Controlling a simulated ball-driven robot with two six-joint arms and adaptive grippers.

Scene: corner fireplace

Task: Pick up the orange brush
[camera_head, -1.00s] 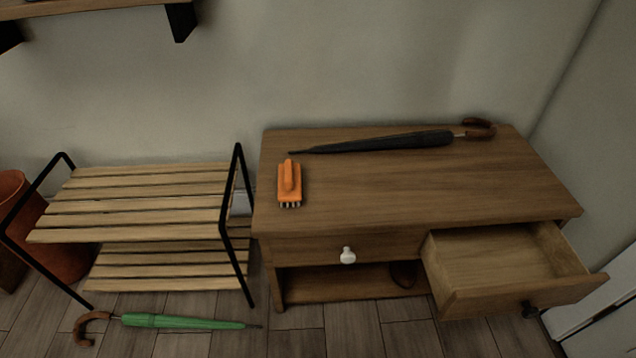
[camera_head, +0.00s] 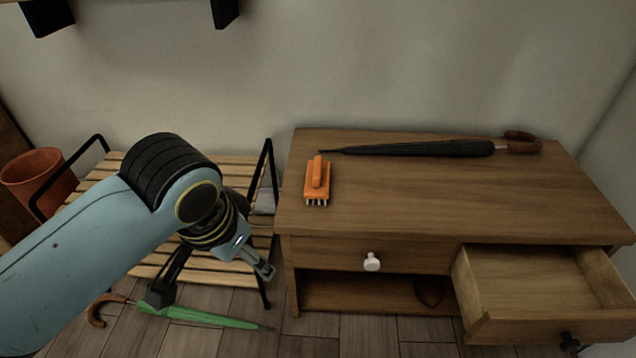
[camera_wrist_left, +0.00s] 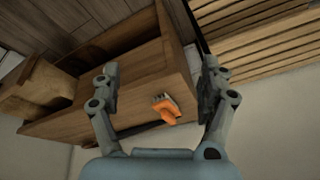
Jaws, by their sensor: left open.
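The orange brush (camera_head: 317,180) lies on the left end of the wooden cabinet top (camera_head: 420,200), its bristles toward the front edge. My left gripper (camera_head: 215,283) is open and empty, left of the cabinet and in front of the slatted rack, apart from the brush. In the left wrist view the brush (camera_wrist_left: 166,109) shows between the two open fingers (camera_wrist_left: 160,82), farther off on the cabinet. My right gripper is not in view.
A black umbrella (camera_head: 420,148) lies along the back of the cabinet top. The cabinet's right drawer (camera_head: 540,285) is pulled open. A slatted rack (camera_head: 150,268) stands to the left, with a green umbrella (camera_head: 200,317) on the floor and a terracotta pot (camera_head: 38,178) beside it.

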